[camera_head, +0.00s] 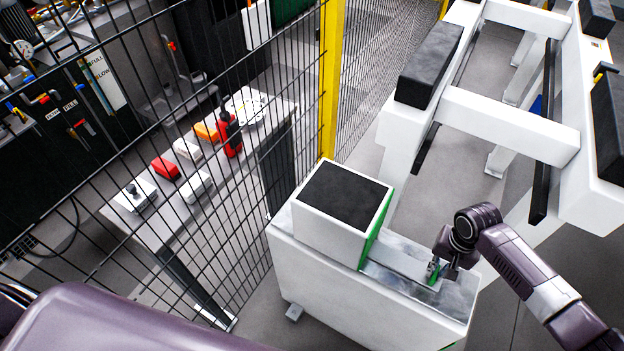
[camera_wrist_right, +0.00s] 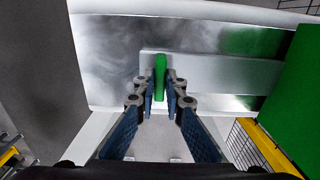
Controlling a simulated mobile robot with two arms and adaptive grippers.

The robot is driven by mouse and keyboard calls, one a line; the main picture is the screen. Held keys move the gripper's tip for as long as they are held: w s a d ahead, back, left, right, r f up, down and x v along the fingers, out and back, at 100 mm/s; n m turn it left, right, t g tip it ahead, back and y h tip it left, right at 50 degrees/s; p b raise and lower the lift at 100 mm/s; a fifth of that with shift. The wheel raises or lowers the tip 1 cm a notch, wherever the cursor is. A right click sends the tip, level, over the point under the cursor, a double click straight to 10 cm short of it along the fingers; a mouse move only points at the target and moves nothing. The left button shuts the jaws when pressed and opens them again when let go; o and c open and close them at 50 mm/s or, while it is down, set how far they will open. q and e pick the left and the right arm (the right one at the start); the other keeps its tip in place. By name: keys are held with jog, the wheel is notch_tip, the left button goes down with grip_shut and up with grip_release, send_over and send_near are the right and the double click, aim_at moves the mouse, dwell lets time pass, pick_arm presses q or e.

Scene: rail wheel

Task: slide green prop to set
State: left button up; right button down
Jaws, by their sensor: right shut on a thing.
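A small upright green piece (camera_wrist_right: 160,72), which I take to be the green prop, stands on a pale flat bar (camera_wrist_right: 215,72) in the right wrist view. My right gripper (camera_wrist_right: 160,88) has its two fingers closed around it, one on each side. In the head view my right gripper (camera_head: 437,268) is low over the metal top of a white pedestal (camera_head: 350,300), and the green piece is mostly hidden by it. A white block (camera_head: 325,222) with a black top and a green side face stands on the pedestal, left of the gripper. My left gripper is not in view.
A large white frame (camera_head: 510,120) with black pads stands behind the pedestal. A black wire fence (camera_head: 150,150) with a yellow post (camera_head: 331,80) runs along the left. Beyond it is a bench (camera_head: 150,228) with red, white and orange items.

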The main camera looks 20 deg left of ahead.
jog(key=shift+s+d, duration=0.1)
jog(key=shift+d, duration=0.1)
jog(key=shift+s+d+p, duration=0.25)
jog(key=shift+d+p, duration=0.25)
jog(key=shift+d, duration=0.4)
jog(key=shift+s+d+p, duration=0.25)
jog(key=shift+d+p, duration=0.25)
jog(key=shift+d, duration=0.4)
jog(key=shift+s+d, duration=0.1)
jog(key=shift+d, duration=0.1)
jog(key=shift+s+d+p, duration=0.25)
jog(key=shift+d+p, duration=0.2)
jog(key=shift+d, duration=0.4)
jog(key=shift+s+d+p, duration=0.25)
jog(key=shift+d+p, duration=0.15)
jog(key=shift+d, duration=0.65)
jog(key=shift+s+d+p, duration=0.3)
jog(key=shift+d, duration=0.35)
jog(key=shift+s+d+p, duration=0.15)
jog(key=shift+d, duration=0.4)
jog(key=shift+s+d+p, duration=0.15)
jog(key=shift+d, duration=0.35)
